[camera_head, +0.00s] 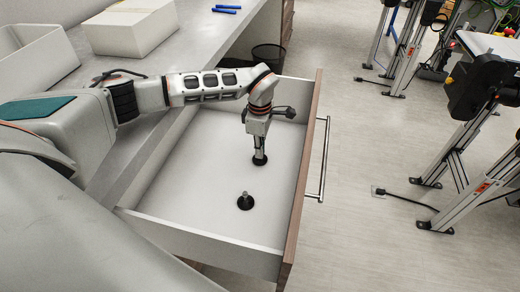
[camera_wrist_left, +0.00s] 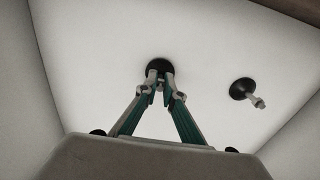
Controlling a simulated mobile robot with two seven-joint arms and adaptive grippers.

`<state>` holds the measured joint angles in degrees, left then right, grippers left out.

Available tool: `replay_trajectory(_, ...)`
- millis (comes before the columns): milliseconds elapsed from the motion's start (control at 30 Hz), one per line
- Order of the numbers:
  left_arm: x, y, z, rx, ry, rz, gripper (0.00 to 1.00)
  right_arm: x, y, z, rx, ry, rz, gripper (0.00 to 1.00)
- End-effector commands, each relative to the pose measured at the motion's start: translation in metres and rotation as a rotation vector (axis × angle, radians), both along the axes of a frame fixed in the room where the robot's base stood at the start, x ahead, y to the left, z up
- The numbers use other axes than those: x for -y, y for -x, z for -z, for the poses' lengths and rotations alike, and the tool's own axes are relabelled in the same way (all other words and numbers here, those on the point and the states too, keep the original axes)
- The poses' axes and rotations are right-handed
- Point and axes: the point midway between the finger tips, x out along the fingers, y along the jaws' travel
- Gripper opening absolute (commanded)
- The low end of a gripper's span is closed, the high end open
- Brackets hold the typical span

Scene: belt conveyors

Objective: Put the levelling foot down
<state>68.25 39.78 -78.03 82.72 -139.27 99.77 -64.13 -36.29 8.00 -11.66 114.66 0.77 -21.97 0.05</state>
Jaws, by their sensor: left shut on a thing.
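My left gripper (camera_head: 260,146) points down inside an open drawer (camera_head: 205,238) and is shut on a levelling foot (camera_head: 260,160) with a black round base. In the left wrist view the fingers (camera_wrist_left: 161,82) close on the stem, and the black base (camera_wrist_left: 157,66) shows just beyond the fingertips. The base is at or very near the drawer floor; I cannot tell whether it touches. A second levelling foot (camera_head: 245,202) stands upright and free on the white drawer floor; it also shows in the left wrist view (camera_wrist_left: 243,89). My right gripper is not in view.
The drawer front with its bar handle (camera_head: 323,160) is on the right. A white box (camera_head: 130,28) and an open bin (camera_head: 35,55) stand on the counter. Conveyor legs (camera_head: 465,150) stand on the floor at the right. The drawer floor left of the gripper is clear.

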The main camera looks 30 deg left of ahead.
Motion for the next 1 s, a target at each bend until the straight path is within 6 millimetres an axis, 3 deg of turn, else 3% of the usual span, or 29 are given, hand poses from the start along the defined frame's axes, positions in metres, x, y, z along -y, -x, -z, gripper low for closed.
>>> replay_trajectory(133, 0.000, 0.000, 0.004, 0.000, 0.000, 0.001, 0.00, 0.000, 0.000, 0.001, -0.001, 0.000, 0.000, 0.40)
replay_trajectory(200, 0.000, 0.000, 0.003, 0.000, 0.000, 0.001, 0.23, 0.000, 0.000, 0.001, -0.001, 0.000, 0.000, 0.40)
replay_trajectory(633, 0.000, 0.000, -0.001, 0.000, 0.000, 0.000, 0.25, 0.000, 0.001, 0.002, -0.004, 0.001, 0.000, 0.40)
replay_trajectory(767, 0.000, -0.002, -0.019, 0.005, -0.001, 0.000, 0.25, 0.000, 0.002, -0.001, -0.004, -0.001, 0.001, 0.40)
replay_trajectory(1000, -0.001, -0.001, -0.070, 0.006, -0.002, 0.000, 0.25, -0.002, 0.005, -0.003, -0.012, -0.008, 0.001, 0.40)
